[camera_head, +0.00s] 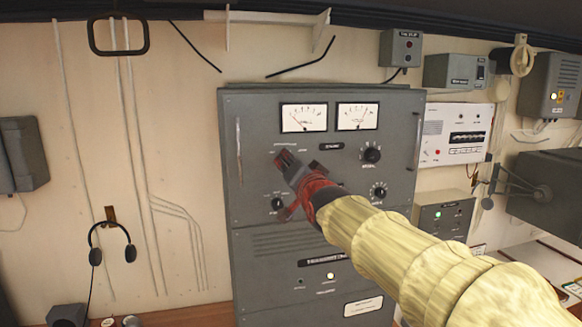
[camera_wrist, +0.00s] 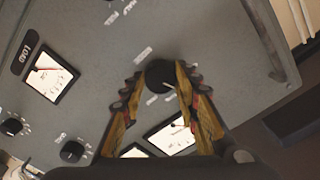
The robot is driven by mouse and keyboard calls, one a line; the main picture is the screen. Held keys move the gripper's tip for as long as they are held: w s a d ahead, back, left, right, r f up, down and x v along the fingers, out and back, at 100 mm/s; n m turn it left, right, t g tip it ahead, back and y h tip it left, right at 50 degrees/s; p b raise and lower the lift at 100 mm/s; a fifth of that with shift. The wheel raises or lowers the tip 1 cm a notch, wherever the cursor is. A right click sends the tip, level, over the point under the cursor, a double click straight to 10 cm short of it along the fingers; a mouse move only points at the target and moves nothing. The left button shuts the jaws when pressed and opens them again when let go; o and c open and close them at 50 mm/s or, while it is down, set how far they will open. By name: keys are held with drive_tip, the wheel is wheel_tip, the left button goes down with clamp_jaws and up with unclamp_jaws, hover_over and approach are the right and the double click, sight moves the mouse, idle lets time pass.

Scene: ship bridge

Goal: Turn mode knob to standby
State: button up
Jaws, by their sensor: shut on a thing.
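A grey radio cabinet (camera_head: 262,105) stands against the wall, with dials and black knobs on its face. My gripper (camera_head: 284,162) reaches its upper left area, below the left meter, and hides what is directly behind it. In the wrist view a round black knob (camera_wrist: 160,74) sits between the fingertips of my gripper (camera_wrist: 160,80). The fingers are shut on it, one on each side. White markings lie around this knob, too small to read, so I cannot tell its setting.
Other knobs show at the right (camera_head: 372,153), lower right (camera_head: 378,192) and lower left (camera_head: 278,204) of the panel. Two meters, the left one (camera_head: 303,117) and the right one (camera_head: 357,116), sit above. A vertical handle (camera_head: 239,150) stands at the cabinet's left edge.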

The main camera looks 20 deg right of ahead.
drive_tip(key=o, duration=1.1)
drive_tip(key=shift+o, duration=0.3)
drive_tip(key=s, duration=1.2)
drive_tip(key=s+f+n+g+b, duration=0.1)
drive_tip(key=s+f+n+g, duration=0.2)
drive_tip(key=f, duration=0.7)
drive_tip(key=s+f+n+g, duration=0.2)
drive_tip(key=s+f+g, duration=0.2)
drive_tip(key=f, duration=0.6)
drive_tip(key=s+f+n+g+b, duration=0.1)
drive_tip(key=s+f+g+b, duration=0.1)
drive_tip(key=s+f+b, duration=0.5)
drive_tip(key=s+f+n+g+b, duration=0.2)
drive_tip(key=s+f+b, duration=0.4)
drive_tip(key=s+f, duration=0.8)
wheel_tip(320, 180, down, 6)
drive_tip(key=shift+s+f+g+b, duration=0.15)
drive_tip(key=shift+s+g+b, duration=0.2)
drive_tip(key=shift+g, duration=0.35)
